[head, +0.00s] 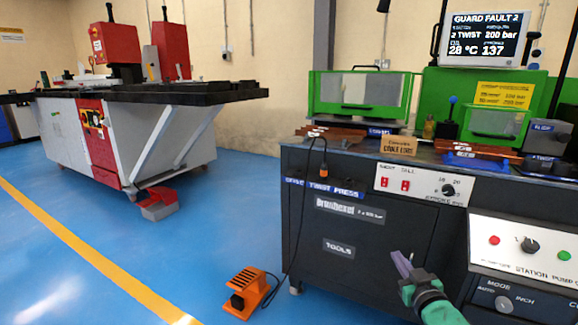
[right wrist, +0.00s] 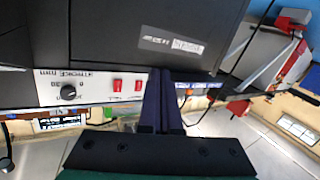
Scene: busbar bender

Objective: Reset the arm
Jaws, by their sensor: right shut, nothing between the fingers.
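My right gripper (head: 402,264) shows at the lower right of the head view, with purple fingers and a green wrist behind. It is in front of the dark cabinet of the twist press (head: 325,240), apart from it as far as I can see. In the right wrist view its two dark fingers (right wrist: 161,98) lie together with nothing between them. The press front panel (right wrist: 100,86) shows beside them, with red switches and a black knob. My left gripper is in neither view.
An orange foot pedal (head: 246,292) with a black cable stands on the blue floor. A screen (head: 485,38) reads "GUARD FAULT 2". A cardboard box (head: 398,146) and copper bars (head: 485,148) lie on the bench.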

